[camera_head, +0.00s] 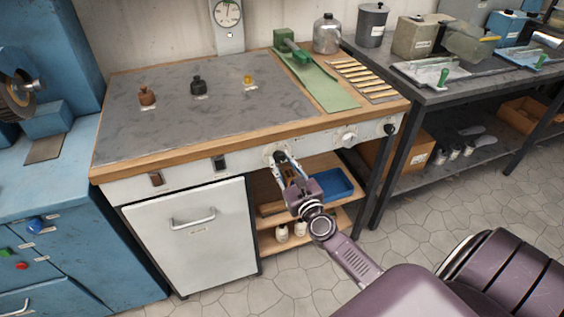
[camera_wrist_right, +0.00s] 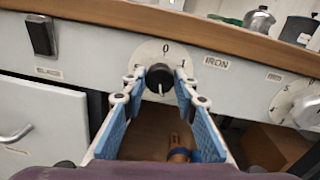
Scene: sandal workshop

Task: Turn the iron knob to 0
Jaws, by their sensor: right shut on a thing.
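The iron knob (camera_wrist_right: 159,76) is black and sits on a white round dial (camera_wrist_right: 150,50) on the bench's front panel, left of the "IRON" label (camera_wrist_right: 216,63). The dial shows 0 at the top and 1 to its right. A white mark on the knob's face points down, away from the 0. My right gripper (camera_head: 283,162) reaches up to the panel, its two blue-padded fingers closed on the knob from either side; the fingertips hide part of the dial's numbers. The knob also shows in the head view (camera_head: 280,156). My left gripper is not in view.
The wooden bench edge (camera_head: 240,133) juts out above the gripper. A white cabinet door (camera_head: 190,255) is to the left; an open shelf with a blue bin (camera_head: 335,184) is below.

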